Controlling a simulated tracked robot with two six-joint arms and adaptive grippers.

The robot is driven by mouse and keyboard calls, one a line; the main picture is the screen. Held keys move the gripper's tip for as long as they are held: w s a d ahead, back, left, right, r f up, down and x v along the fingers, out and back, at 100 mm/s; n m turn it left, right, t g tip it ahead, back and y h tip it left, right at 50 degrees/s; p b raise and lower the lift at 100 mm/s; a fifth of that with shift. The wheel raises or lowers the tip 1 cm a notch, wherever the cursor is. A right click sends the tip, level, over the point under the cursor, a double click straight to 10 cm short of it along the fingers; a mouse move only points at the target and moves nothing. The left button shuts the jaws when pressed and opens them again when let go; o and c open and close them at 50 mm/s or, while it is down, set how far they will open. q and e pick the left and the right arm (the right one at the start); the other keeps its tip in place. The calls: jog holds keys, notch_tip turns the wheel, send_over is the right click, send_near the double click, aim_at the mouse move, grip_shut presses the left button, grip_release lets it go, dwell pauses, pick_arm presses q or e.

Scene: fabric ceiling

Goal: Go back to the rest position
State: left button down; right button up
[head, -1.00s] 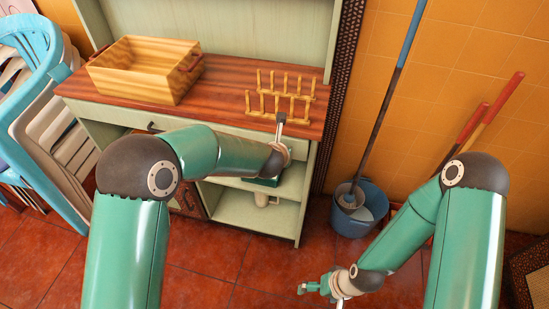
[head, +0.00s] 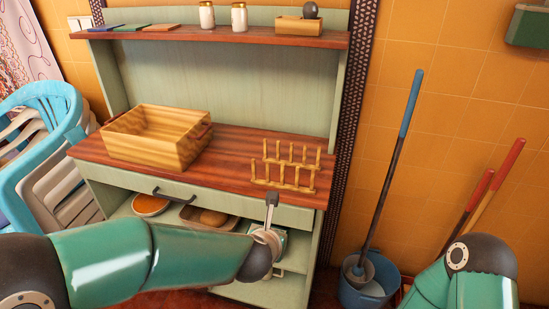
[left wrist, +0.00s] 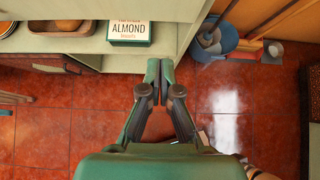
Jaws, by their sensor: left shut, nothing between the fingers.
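My left gripper (left wrist: 160,82) is shut and empty in the left wrist view, its fingertips together over the red tiled floor, close to the cabinet's edge. In the head view my left arm reaches in from the left, low in front of the pale green cabinet (head: 228,78). Its wrist hides most of the gripper there. My right arm's elbow shows at the lower right of the head view; the right gripper is out of view.
A wooden crate (head: 187,152) and a peg rack (head: 284,184) stand on the cabinet's wooden top. An almond box (left wrist: 130,32) sits on a lower shelf. A blue bucket (head: 365,292) with a long-handled tool stands right of the cabinet. Stacked chairs (head: 62,195) are at left.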

pick_arm(q)
jog(key=a+f+n+g+y+p, duration=0.1)
jog(key=a+f+g+y+p, duration=0.2)
jog(key=a+f, duration=0.75)
jog(key=s+a+f+m+g+p, duration=0.2)
jog(key=s+a+f+m+p, duration=0.2)
jog(key=s+a+f+m, duration=0.4)
jog(key=s+d+f+m+g+h, duration=0.1)
jog(key=s+d+m+h, duration=0.1)
jog(key=s+m, duration=0.6)
jog(key=s+d+f+m+g+h+p, duration=0.1)
jog(key=s+d+m+g+h, duration=0.1)
jog(key=s+m, duration=0.6)
jog(key=shift+d+f+m+g, duration=0.25)
jog(key=shift+d+m, duration=0.35)
jog(key=shift+m, duration=3.2)
jog(key=shift+r, duration=0.1)
